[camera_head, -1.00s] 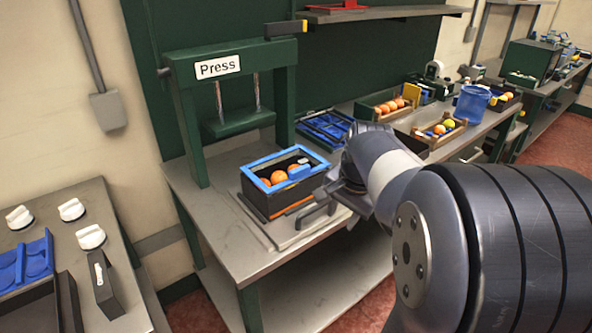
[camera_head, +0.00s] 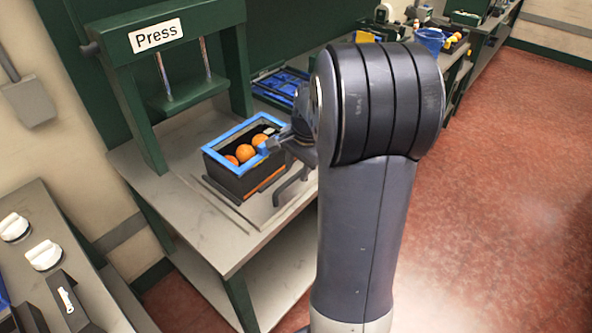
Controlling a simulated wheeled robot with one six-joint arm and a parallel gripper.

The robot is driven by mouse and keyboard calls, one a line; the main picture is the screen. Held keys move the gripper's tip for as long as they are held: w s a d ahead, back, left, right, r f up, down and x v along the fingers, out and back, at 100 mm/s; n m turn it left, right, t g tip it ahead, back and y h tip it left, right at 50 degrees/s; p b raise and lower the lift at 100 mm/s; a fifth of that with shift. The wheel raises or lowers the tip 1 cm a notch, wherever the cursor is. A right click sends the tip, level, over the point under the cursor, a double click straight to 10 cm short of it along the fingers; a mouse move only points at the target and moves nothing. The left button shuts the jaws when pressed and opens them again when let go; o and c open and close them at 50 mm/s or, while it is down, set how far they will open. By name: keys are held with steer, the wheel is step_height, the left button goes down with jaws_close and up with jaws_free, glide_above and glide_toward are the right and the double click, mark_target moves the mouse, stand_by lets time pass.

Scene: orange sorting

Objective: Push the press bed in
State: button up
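The green press (camera_head: 150,85) stands on a grey metal table, with its plate (camera_head: 188,93) raised above the tabletop. The press bed (camera_head: 262,212) is a flat grey plate pulled out in front of the press, with a dark handle (camera_head: 291,187) at its near right side. A dark box with a blue rim (camera_head: 222,141) sits on the bed and holds several oranges (camera_head: 246,153). My gripper (camera_head: 268,147) is at the right side of the box, above the handle. My arm hides part of it, and its finger opening cannot be made out.
Blue trays (camera_head: 279,86) lie behind the box, partly behind my arm. A blue bucket (camera_head: 430,40) stands on the far bench. A panel with white knobs (camera_head: 45,255) is at the lower left. The red floor (camera_head: 490,190) at right is clear.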

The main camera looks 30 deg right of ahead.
steer(key=shift+w+a+f, duration=0.1)
steer(key=shift+w+f, duration=0.05)
steer(key=shift+f, duration=0.85)
steer(key=shift+c, duration=0.2)
jaws_close()
